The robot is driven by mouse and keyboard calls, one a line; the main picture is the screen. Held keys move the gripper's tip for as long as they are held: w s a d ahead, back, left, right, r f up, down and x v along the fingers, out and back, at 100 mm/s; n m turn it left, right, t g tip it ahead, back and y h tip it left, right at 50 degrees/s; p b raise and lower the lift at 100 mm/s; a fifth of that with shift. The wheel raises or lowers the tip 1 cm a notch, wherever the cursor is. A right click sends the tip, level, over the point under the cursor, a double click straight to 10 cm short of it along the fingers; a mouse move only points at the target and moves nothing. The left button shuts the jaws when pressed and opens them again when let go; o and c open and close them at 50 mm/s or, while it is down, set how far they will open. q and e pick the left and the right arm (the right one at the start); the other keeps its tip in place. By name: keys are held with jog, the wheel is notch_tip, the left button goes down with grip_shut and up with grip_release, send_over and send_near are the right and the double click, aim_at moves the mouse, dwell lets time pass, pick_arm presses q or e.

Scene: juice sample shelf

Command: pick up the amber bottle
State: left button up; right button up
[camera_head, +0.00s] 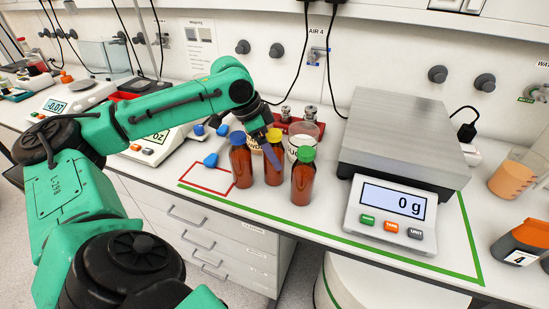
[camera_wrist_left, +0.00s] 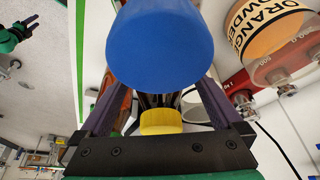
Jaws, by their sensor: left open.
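Three amber bottles stand upright on the bench: a blue-capped one (camera_head: 241,166) at left, a yellow-capped one (camera_head: 273,170) in the middle and a green-capped one (camera_head: 303,180) at right. My left gripper (camera_head: 272,155) is open, pointing down at the yellow-capped bottle and partly covering it. In the left wrist view, the yellow cap (camera_wrist_left: 162,122) shows between the spread fingers, and the blue cap (camera_wrist_left: 160,45) looms close to the camera, hiding the fingertips. Contact cannot be told.
Powder jars (camera_head: 303,148) and a red weight rack (camera_head: 290,126) sit behind the bottles. An orange-filled beaker (camera_head: 511,180) is at far right. Bench space before the balance is clear.

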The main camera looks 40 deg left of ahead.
pick_arm(q)
jog(key=shift+w+d+f, duration=0.1)
jog(key=shift+d+f, duration=0.1)
jog(key=shift+f, duration=0.4)
jog(key=shift+w+f, duration=0.1)
jog(key=shift+f, duration=0.1)
jog(key=shift+c, duration=0.6)
grip_shut()
pick_arm(e)
jog(key=shift+s, duration=0.4)
pick_arm(q)
jog(key=shift+r, duration=0.1)
notch_tip(320, 180, up, 20)
jog(key=p, duration=0.4)
pick_arm(e)
notch_tip(320, 180, up, 5)
jog(key=shift+f, duration=0.2)
